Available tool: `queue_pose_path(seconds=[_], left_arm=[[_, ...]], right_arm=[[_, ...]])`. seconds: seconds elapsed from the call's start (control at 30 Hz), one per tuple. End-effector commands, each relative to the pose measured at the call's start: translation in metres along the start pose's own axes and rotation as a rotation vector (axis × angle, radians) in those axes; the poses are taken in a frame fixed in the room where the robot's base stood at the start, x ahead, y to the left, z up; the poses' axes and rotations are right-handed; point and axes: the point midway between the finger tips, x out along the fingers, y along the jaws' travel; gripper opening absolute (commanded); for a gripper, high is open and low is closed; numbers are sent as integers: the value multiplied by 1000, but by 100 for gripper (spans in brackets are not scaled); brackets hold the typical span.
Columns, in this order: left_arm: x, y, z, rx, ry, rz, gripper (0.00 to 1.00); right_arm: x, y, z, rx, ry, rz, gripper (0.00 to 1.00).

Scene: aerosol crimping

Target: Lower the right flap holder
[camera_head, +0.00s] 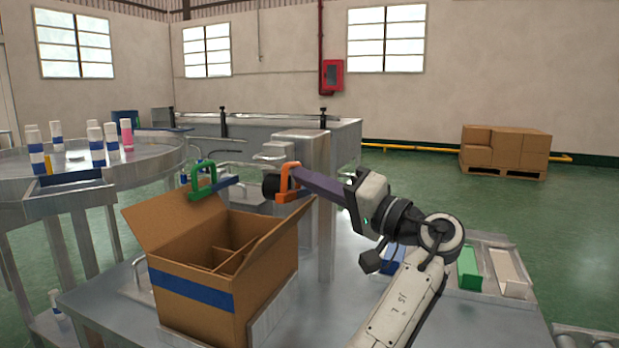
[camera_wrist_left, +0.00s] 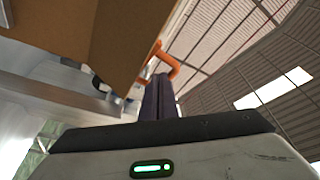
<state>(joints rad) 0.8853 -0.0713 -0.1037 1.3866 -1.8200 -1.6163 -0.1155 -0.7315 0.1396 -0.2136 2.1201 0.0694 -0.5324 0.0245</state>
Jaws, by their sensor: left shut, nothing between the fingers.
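The right flap holder is an orange U-shaped clip (camera_head: 284,190) at the right side of the open carton (camera_head: 200,300); it also shows in the left wrist view (camera_wrist_left: 172,66). My left gripper (camera_head: 298,174) is shut and empty, its dark purple fingers reaching to the orange holder. Whether they touch it I cannot tell. The carton's right flap (camera_head: 272,240) stands raised and tilted. A green holder (camera_head: 204,182) stands behind the carton's left flap (camera_head: 165,218). My right gripper is not in view.
The carton stands on a metal table (camera_head: 345,325) with cardboard dividers inside. A grey metal post (camera_head: 325,235) stands close behind my fingers. A round table (camera_head: 130,172) with several bottles is at left.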

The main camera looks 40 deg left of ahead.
Motion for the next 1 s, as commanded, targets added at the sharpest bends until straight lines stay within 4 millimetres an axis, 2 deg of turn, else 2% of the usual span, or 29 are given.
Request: queue_pose_path(seconds=[0.3,0.5,0.7,1.0], left_arm=[[-60,-2,-2,-2,9,-1,0],[-92,-2,-2,-3,9,-4,0],[-102,-3,-2,-5,8,-6,0],[-103,-3,-2,-5,8,-6,0]], right_arm=[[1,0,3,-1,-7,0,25],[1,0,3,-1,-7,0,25],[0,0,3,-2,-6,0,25],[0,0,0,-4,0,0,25]])
